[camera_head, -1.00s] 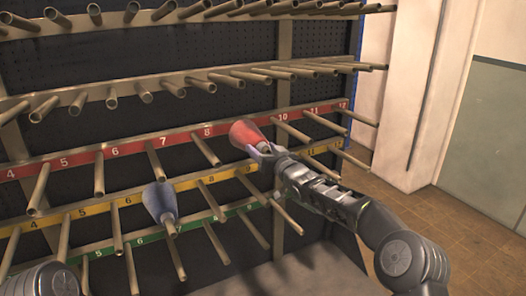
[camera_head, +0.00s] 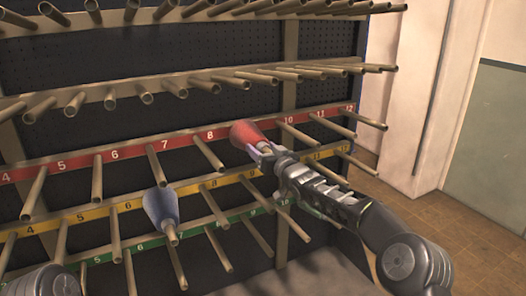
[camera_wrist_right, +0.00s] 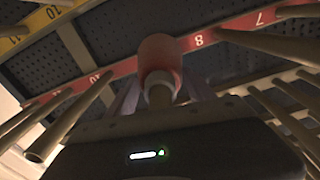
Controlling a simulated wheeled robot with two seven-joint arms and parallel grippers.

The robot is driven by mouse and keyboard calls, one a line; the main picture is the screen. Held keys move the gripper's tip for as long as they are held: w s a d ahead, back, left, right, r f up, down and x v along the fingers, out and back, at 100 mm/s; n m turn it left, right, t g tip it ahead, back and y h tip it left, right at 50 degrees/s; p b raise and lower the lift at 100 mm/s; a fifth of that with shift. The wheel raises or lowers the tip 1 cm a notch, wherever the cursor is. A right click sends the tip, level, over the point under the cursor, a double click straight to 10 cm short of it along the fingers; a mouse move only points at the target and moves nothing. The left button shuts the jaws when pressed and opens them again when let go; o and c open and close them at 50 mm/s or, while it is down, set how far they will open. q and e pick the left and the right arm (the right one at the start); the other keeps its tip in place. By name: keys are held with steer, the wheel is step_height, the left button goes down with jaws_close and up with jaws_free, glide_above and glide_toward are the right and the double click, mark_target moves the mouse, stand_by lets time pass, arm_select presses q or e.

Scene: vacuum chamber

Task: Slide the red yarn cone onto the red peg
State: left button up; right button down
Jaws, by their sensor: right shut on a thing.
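The red yarn cone (camera_head: 246,133) is in front of the red-labelled strip (camera_head: 130,151) between numbers 8 and 10. Its wide end faces the rack and its narrow end faces me. My right gripper (camera_head: 264,150) is shut on the narrow end. In the right wrist view, the cone (camera_wrist_right: 160,58) is ahead of the gripper (camera_wrist_right: 160,98), its wide end overlapping the red strip left of number 8. No peg shows through the cone; I cannot tell whether one is inside it. The number behind the cone is hidden. My left gripper is out of view.
A blue cone (camera_head: 161,206) sits on a peg in the yellow row (camera_head: 72,218), below and left. Open floor (camera_head: 445,225) lies right.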

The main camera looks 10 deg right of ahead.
steer(key=shift+w+r, duration=0.1)
steer(key=shift+w, duration=0.1)
steer(key=shift+a+r, duration=0.1)
